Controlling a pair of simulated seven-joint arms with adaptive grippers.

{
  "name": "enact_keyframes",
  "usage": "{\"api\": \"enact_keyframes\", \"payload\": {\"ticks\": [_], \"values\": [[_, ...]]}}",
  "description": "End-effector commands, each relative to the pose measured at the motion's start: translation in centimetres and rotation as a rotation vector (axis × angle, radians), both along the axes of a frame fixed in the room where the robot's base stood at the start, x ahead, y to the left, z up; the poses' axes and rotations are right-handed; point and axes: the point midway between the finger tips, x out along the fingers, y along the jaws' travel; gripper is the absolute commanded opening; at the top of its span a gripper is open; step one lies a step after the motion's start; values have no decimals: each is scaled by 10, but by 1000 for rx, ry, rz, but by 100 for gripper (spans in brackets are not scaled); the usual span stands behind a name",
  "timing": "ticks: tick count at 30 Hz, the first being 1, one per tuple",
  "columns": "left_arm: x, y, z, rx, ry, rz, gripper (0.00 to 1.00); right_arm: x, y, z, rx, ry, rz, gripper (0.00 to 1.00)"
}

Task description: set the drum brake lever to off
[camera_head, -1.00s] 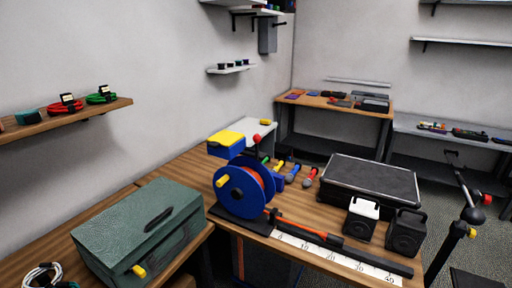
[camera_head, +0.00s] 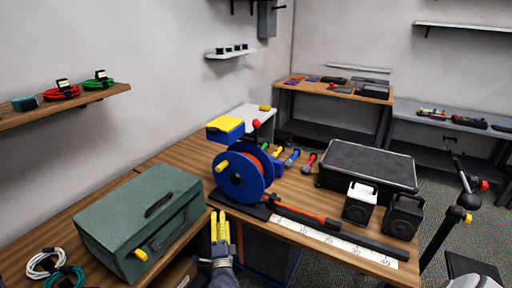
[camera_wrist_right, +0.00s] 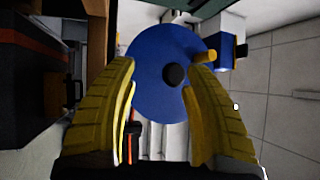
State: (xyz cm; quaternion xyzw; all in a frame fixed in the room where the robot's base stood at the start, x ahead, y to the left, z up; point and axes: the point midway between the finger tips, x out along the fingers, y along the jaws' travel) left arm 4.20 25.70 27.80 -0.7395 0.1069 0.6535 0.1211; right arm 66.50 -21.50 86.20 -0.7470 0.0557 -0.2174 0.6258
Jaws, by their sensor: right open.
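The blue cable drum (camera_head: 238,178) stands on a dark base at the left end of the wooden table. It has a yellow crank knob (camera_head: 221,166); the drum's blue face (camera_wrist_right: 150,58) and knob (camera_wrist_right: 206,57) also show in the right wrist view. A lever with a red ball (camera_head: 256,124) stands behind the drum; I cannot tell whether this is the brake lever, nor its setting. My right gripper (camera_head: 220,216), with yellow fingers, is open and empty in front of the table, below the drum. In the right wrist view the drum face lies ahead of the fingers.
A green toolbox (camera_head: 140,220) stands to the left of my right gripper. A black case (camera_head: 368,165) and two small speaker-like boxes stand further right.

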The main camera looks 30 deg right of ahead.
Motion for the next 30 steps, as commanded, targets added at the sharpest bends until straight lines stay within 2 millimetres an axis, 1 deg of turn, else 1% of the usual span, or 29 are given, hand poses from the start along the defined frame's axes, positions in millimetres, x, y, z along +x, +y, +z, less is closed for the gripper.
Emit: {"api": "enact_keyframes", "payload": {"ticks": [1,2,3,5,6,9,10,12,15,18,21,24,26,30], "values": [[0,0,0,0,0,0,44,6,-12,54,138,-122,-46,50],[0,0,0,0,0,0,44,7,-21,81,229,-191,-71,50],[0,0,0,0,0,0,44,6,-32,114,353,-279,-101,50],[0,0,0,0,0,0,44,1,-48,156,536,-397,-134,50],[0,0,0,0,0,0,44,-3,-56,179,654,-466,-148,50],[0,0,0,0,0,0,44,-14,-70,223,928,-605,-162,50],[0,0,0,0,0,0,44,-16,-72,233,1001,-638,-161,50],[0,0,0,0,0,0,44,-21,-75,252,1154,-696,-155,50],[0,0,0,0,0,0,44,-26,-75,270,1323,-747,-137,50],[0,0,0,0,0,0,44,-29,-74,281,1431,-775,-123,50],[0,0,0,0,0,0,44,-30,-73,286,1487,-785,-114,50],[0,0,0,0,0,0,44,-26,-76,288,1505,-787,-109,50],[0,0,0,0,0,0,44,-23,-81,288,1503,-789,-109,50],[0,0,0,0,0,0,44,-9,-96,288,1501,-788,-111,50]]}}
